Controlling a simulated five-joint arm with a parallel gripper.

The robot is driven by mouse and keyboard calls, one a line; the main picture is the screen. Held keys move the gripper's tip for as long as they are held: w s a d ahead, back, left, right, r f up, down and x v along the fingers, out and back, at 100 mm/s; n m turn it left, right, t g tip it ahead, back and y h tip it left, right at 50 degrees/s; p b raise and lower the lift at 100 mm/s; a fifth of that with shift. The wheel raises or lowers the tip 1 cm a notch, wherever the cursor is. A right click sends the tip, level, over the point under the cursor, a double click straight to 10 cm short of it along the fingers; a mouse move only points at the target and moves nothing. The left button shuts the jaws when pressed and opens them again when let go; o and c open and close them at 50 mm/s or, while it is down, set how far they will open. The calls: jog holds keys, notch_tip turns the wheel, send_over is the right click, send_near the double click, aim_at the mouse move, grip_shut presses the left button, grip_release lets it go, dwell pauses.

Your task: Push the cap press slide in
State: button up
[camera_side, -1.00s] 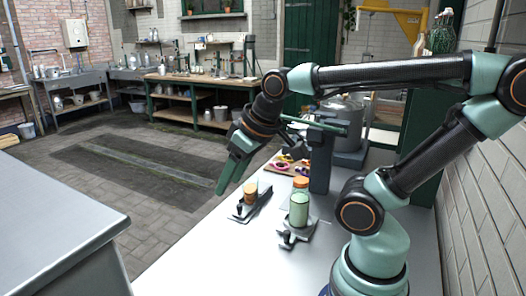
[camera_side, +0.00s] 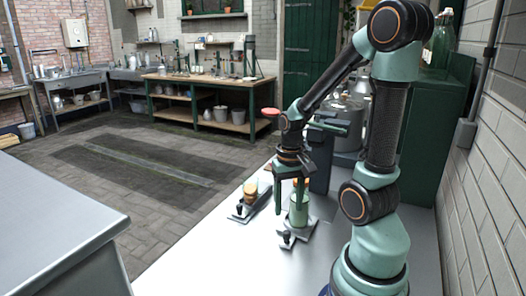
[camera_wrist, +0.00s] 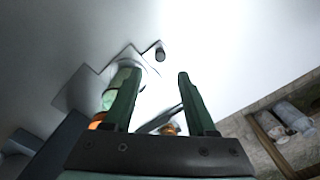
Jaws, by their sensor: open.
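The cap press has a dark grey column (camera_side: 320,172) with a green lever at its top. A grey slide plate (camera_side: 305,232) with a black knob (camera_side: 286,237) lies at its foot, and a green jar (camera_side: 299,214) stands on it. My gripper (camera_side: 289,205) is open and points down beside the jar, fingers apart. In the wrist view, my gripper (camera_wrist: 160,88) shows the green jar (camera_wrist: 109,98) partly behind its left finger. The knob (camera_wrist: 160,52) lies ahead of the fingertips. Nothing is held, and contact with the jar cannot be told.
A second dark plate (camera_side: 249,207) with an orange-topped jar (camera_side: 251,190) sits to the left. A large metal vessel (camera_side: 345,122) stands behind the press. The white bench (camera_side: 230,260) in front is clear.

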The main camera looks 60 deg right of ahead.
aim_at(287, 232)
notch_tip(287, 232, down, 8)
jog(key=shift+f, duration=0.1)
dwell(0.4)
grip_shut()
dwell(1.4)
